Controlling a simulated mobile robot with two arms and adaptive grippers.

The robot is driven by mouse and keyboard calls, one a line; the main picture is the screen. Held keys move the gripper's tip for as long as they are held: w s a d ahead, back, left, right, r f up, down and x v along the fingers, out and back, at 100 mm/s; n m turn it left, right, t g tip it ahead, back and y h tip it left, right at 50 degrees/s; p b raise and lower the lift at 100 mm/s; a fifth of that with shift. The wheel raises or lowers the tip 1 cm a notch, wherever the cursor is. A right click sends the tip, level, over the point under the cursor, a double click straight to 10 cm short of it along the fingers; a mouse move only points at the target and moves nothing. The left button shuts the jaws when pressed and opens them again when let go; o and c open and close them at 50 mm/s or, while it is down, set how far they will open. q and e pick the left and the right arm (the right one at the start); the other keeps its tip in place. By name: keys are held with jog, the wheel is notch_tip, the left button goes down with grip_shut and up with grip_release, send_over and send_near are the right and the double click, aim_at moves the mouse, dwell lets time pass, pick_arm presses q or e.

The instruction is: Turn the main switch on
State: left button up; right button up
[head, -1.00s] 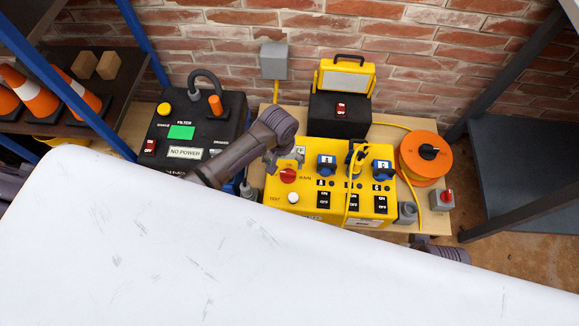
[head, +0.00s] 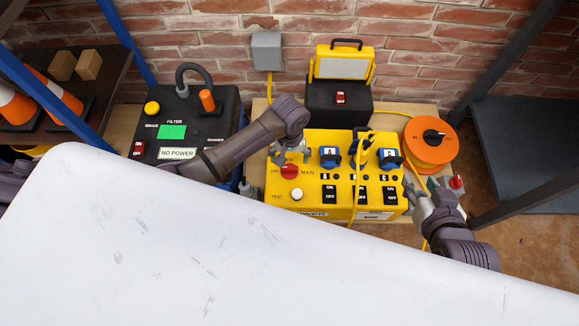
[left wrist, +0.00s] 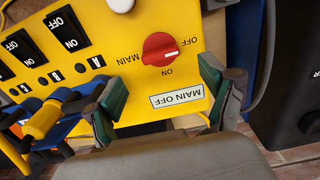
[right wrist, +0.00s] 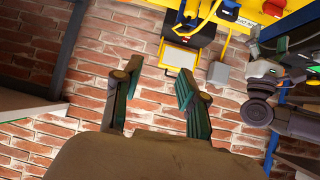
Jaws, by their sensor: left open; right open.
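The main switch (head: 289,171) is a round red knob on the front left of the yellow power box (head: 313,190). In the left wrist view the knob (left wrist: 159,49) has its white mark turned toward OFF, and a label (left wrist: 177,96) reads MAIN OFF. My left gripper (head: 291,153) is open just behind the knob. In the left wrist view its fingers (left wrist: 161,82) stand apart on either side, with the knob beyond them and nothing held. My right gripper (head: 420,188) is at the box's right side. Its fingers (right wrist: 158,78) are open and empty in the right wrist view.
A black filter unit (head: 176,125) reading NO POWER stands left of the box. An orange reel (head: 430,143) is at the right. A work lamp (head: 343,68) is behind. A yellow cable (head: 356,190) hangs over the box front. The white surface (head: 200,235) fills the foreground.

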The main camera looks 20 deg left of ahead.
aim_at(289, 167)
pick_arm(q)
notch_tip(289, 167, down, 4)
jog(key=shift+b, duration=0.85)
notch_tip(289, 167, down, 2)
jog(key=shift+f+b, duration=0.1)
jog(key=shift+b, duration=0.4)
jog(key=shift+f, duration=0.1)
pick_arm(e)
jog(key=w+a+r+t+y, duration=0.1)
jog(key=w+r+t, duration=0.1)
jog(key=r+t, duration=0.2)
jog(key=w+a+r+t+y, duration=0.1)
jog(key=r+t, duration=0.3)
jog(key=r, duration=0.4)
jog(key=shift+w+a+y, duration=0.3)
jog(key=shift+w+a, duration=0.3)
jog(key=shift+w, duration=0.3)
